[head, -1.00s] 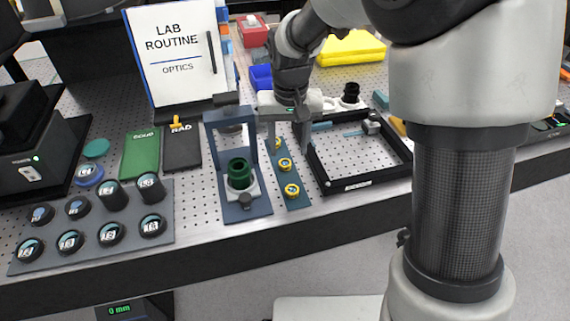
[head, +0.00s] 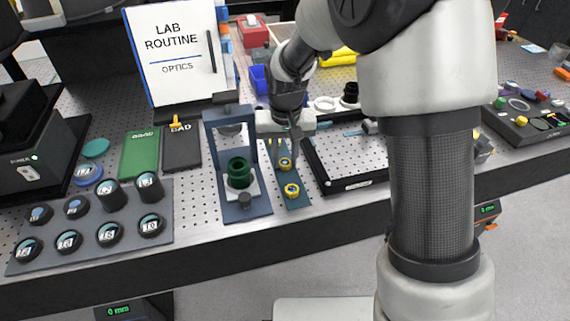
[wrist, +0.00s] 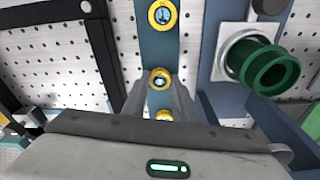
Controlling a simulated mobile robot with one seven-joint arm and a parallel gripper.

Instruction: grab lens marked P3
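Several small yellow-ringed lenses sit in a row on a narrow blue strip (head: 296,205). In the head view the front lens (head: 292,190) and the middle lens (head: 285,164) show; the rear one is largely hidden by my gripper (head: 284,150). The wrist view shows the front lens (wrist: 162,15), the middle lens (wrist: 159,78) and the rear lens (wrist: 164,115). Their markings are too small to read, so I cannot tell which is P3. My gripper (wrist: 160,92) is open and empty, its fingers pointing down on either side of the strip near the middle and rear lenses.
A blue stand with a green cylinder (head: 239,173) rises close left of the strip. A black-framed tray (head: 350,184) lies close right. A grey tray (head: 190,225) with several dark round lenses is at left. GOOD (head: 140,152) and BAD (head: 181,147) pads lie behind.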

